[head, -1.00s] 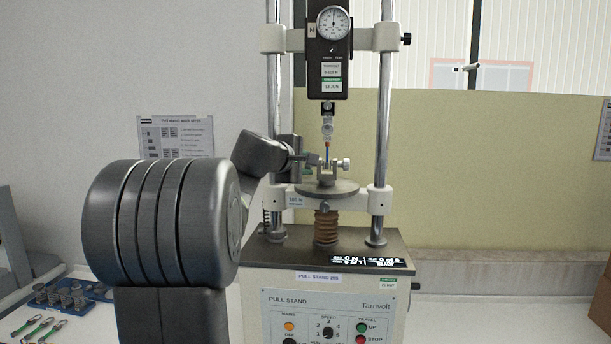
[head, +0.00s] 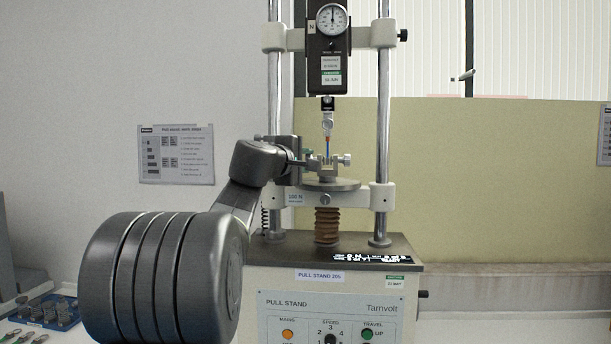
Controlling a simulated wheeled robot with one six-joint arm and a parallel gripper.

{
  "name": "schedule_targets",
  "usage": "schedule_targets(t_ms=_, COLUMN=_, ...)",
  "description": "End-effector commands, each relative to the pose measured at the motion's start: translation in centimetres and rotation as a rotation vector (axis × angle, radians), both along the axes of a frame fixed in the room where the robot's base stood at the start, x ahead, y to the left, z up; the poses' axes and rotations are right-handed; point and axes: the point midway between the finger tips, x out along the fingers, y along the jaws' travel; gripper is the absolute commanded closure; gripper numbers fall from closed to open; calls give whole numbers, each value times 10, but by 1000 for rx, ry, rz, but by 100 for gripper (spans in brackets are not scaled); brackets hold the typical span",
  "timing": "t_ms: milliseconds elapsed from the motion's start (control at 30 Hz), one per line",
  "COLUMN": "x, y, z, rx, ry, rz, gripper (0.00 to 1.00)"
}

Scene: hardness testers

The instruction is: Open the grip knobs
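A small metal grip (head: 328,171) stands on the round plate (head: 330,185) of the pull stand. Its right grip knob (head: 346,160) sticks out to the right and is clear of my arm. The left knob is largely hidden at my gripper's end. A thin blue specimen (head: 328,147) runs upright from the grip toward the hook (head: 327,104) under the force gauge. My gripper (head: 304,162) is at the left side of the grip, close to the left knob. Its fingers are too small and overlapped to tell open from shut, or whether they touch the knob.
Two upright chrome columns (head: 384,110) flank the grip. The gauge body (head: 329,62) hangs above it. The control panel (head: 335,318) is below. A blue tray of fittings (head: 45,311) lies at the lower left. The space right of the grip is free up to the right column.

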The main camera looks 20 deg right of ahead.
Motion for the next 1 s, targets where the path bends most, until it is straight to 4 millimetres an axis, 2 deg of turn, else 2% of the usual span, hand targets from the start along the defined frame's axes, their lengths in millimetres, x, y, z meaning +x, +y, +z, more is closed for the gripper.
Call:
schedule_targets(t_ms=67, x=0, y=0, z=-6, rx=-13, ry=-19, rz=1, gripper=95)
schedule_targets(t_ms=667, x=-1, y=1, z=-1, rx=-37, ry=-59, rz=0, gripper=95)
schedule_targets(t_ms=700, x=-1, y=1, z=-1, rx=-36, ry=-59, rz=1, gripper=68)
schedule_targets(t_ms=800, x=-1, y=1, z=-1, rx=-36, ry=-58, rz=0, gripper=50)
schedule_targets(t_ms=1000, x=-1, y=1, z=-1, rx=-36, ry=-58, rz=0, gripper=50)
